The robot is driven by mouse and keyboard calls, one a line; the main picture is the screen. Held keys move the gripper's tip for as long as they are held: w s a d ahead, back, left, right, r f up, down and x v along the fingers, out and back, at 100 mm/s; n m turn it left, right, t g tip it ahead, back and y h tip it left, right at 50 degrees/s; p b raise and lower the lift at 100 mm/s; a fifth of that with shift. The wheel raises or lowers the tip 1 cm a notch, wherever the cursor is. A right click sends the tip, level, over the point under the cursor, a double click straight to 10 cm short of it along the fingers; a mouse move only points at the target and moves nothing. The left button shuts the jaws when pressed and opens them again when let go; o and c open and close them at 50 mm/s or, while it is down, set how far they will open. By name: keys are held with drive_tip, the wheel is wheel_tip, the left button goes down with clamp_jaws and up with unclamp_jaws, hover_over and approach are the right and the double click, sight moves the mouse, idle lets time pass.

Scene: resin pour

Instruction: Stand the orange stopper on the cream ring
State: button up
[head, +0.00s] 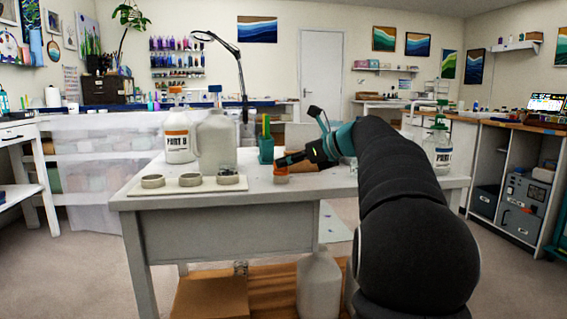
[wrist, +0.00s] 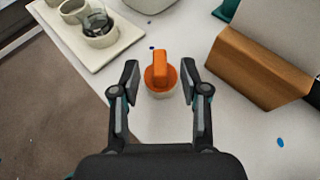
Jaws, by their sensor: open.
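The orange stopper (wrist: 160,70) has an upright bar-like grip and a round base. My gripper (wrist: 159,78) is open, with one finger on each side of the stopper and a gap to each. In the head view my gripper (head: 284,161) partly hides the stopper's top.
White jugs (head: 180,147) and a teal holder (head: 266,150) stand behind. A brown block (wrist: 258,80) is at the right in the wrist view. The table's front is clear.

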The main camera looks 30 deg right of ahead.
drive_tip(key=s+d+r+p, duration=0.4)
drive_tip(key=s+r+p, duration=0.2)
drive_tip(key=s+r, duration=0.1)
drive_tip(key=shift+s+r, duration=0.3)
drive_tip(key=shift+r, duration=0.6)
idle(0.3)
drive_tip(key=s+a+f+n+g+h, duration=0.1)
drive_tip(key=s+a+f+n+g, duration=0.1)
drive_tip(key=s+a+f+n, duration=0.3)
drive_tip(key=s+a+f+n+g+h, duration=0.1)
drive_tip(key=s+a+f+n, duration=0.2)
drive_tip(key=a, duration=0.5)
drive_tip(key=s+a+f+n+g, duration=0.2)
drive_tip(key=s+a+f+n, duration=0.15)
drive_tip(key=a+n, duration=0.2)
drive_tip(key=s+a+f+n+h, duration=0.2)
drive_tip(key=s+a+f+n, duration=0.1)
drive_tip(key=s+f+n, duration=0.5)
drive_tip(key=s+a+f+n+g+h+p, duration=0.1)
drive_tip(key=s+a+f+n+h, duration=0.1)
drive_tip(key=s+f+n, duration=0.6)
drive_tip(key=shift+a+n, duration=0.35)
drive_tip(key=shift+a, duration=0.3)
